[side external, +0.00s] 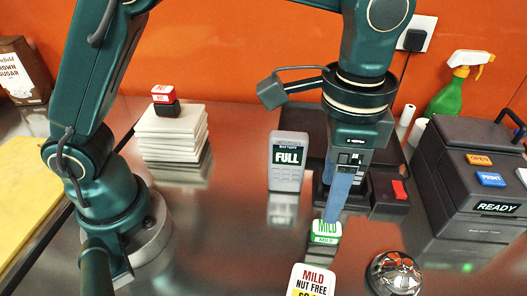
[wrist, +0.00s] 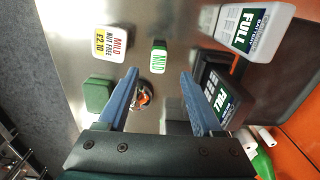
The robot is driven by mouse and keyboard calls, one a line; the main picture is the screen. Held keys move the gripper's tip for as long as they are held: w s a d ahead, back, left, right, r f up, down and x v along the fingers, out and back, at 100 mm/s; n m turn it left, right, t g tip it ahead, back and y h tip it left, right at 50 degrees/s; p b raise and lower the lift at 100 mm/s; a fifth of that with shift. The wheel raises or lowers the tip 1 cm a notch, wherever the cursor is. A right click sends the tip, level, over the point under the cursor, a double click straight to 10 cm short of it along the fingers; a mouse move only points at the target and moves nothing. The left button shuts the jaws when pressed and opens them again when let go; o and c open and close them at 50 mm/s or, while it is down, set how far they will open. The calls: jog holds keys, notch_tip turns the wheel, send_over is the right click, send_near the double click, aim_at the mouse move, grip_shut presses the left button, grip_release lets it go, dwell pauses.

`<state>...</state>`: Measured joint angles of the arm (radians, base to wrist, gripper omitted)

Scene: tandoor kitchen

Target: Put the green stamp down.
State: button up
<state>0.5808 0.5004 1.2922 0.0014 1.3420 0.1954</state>
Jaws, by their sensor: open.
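The green stamp (side external: 326,238), a small block with a white and green face reading MILD, stands on the shiny metal counter, with its reflection below it. It also shows in the wrist view (wrist: 158,57), just beyond the fingertips and roughly centred between them. My gripper (side external: 332,218) has blue fingers pointing down right above the stamp. In the wrist view my gripper (wrist: 160,78) is open, with a wide empty gap between the fingers. The side view does not clearly show how much height separates the fingertips from the stamp.
A MILD NUT FREE card (side external: 312,282) and a chrome bell (side external: 394,274) are near the front. A grey FULL battery (side external: 287,162) stands behind the stamp. A dark machine marked READY (side external: 470,180) is at right. A red stamp (side external: 161,93) tops the white stack (side external: 172,136) at left.

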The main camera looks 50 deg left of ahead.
jog(key=s+a+r+n+t, duration=0.25)
jog(key=a+r+n, duration=0.2)
jog(key=a, duration=0.55)
jog(key=s+a+f+n+t, duration=0.1)
jog(key=s+a+n+t, duration=0.2)
jog(key=s+a, duration=0.3)
jog(key=shift+s+a+f+n, duration=0.35)
jog(key=shift+a+n, duration=0.25)
jog(key=shift+n, duration=0.15)
